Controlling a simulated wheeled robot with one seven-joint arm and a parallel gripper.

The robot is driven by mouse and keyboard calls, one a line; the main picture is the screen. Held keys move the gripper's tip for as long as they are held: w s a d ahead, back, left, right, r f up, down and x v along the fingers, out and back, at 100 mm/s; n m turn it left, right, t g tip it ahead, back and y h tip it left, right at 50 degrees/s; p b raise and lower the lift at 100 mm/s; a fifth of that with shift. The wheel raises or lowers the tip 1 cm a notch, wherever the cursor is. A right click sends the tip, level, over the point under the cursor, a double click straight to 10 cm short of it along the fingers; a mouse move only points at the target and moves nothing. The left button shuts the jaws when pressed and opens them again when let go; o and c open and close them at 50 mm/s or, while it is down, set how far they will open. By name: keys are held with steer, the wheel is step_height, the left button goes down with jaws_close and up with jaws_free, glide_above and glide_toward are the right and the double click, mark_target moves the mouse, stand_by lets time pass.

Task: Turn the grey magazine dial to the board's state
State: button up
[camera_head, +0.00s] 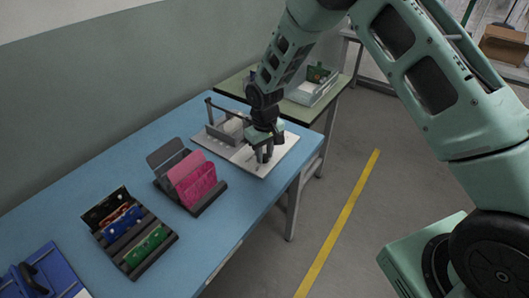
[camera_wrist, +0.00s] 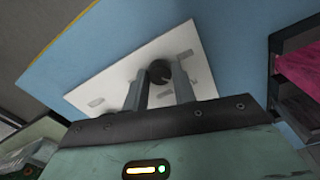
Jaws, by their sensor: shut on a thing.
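The magazine dial shows in the wrist view as a dark grey round knob (camera_wrist: 160,72) on a white plate (camera_wrist: 103,78). My gripper (camera_wrist: 158,85) has a finger on each side of the knob and is shut on it. In the head view, my gripper (camera_head: 262,156) points down at the right part of the white plate (camera_head: 284,151), which lies on the blue table. The fingers hide the dial there. Its pointer and the small grey marks on the plate are too small to read.
A grey fixture with a bar (camera_head: 225,122) stands on the plate's left part. A dark rack holds pink boards (camera_head: 196,181); another holds black, blue, red and green boards (camera_head: 147,246). A blue case (camera_head: 40,278) sits at lower left. A green table (camera_head: 237,82) stands behind.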

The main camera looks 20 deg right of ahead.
mark_target(265, 155)
steer(key=n, duration=0.5)
steer(key=shift+n+p, duration=0.3)
steer(key=n+p, duration=0.1)
steer(key=n, duration=0.4)
steer(key=shift+w, duration=0.1)
stand_by(0.3)
steer(key=o, duration=1)
step_height(265, 155, up, 18)
steer(key=shift+f+b, duration=0.25)
steer(key=shift+b, duration=0.45)
